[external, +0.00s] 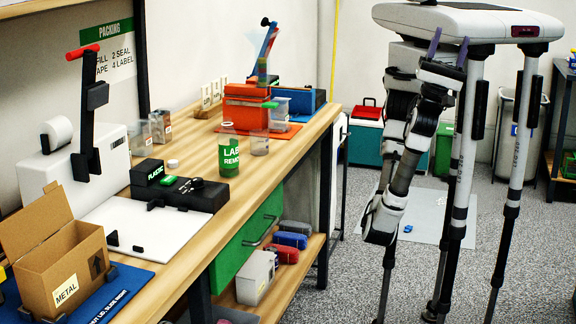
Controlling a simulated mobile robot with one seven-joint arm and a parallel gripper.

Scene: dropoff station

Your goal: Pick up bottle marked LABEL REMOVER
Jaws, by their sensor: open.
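The bottle marked LABEL REMOVER (229,157) stands upright on the wooden workbench (200,235), near its front edge. It is clear, with a green label whose white text shows as "LAB / REMO". My gripper (449,42) is raised at the right, in front of my own body. Its two purple fingers point up and stand apart, with nothing seen between them. It is well to the right of the bottle and not touching it.
A clear cup (259,143) stands close to the bottle's right. A black box (183,196) with small items lies to its front left. An open cardboard box (62,262) is at the near left. An orange-red machine (246,106) stands behind. Floor between bench and me is mostly clear.

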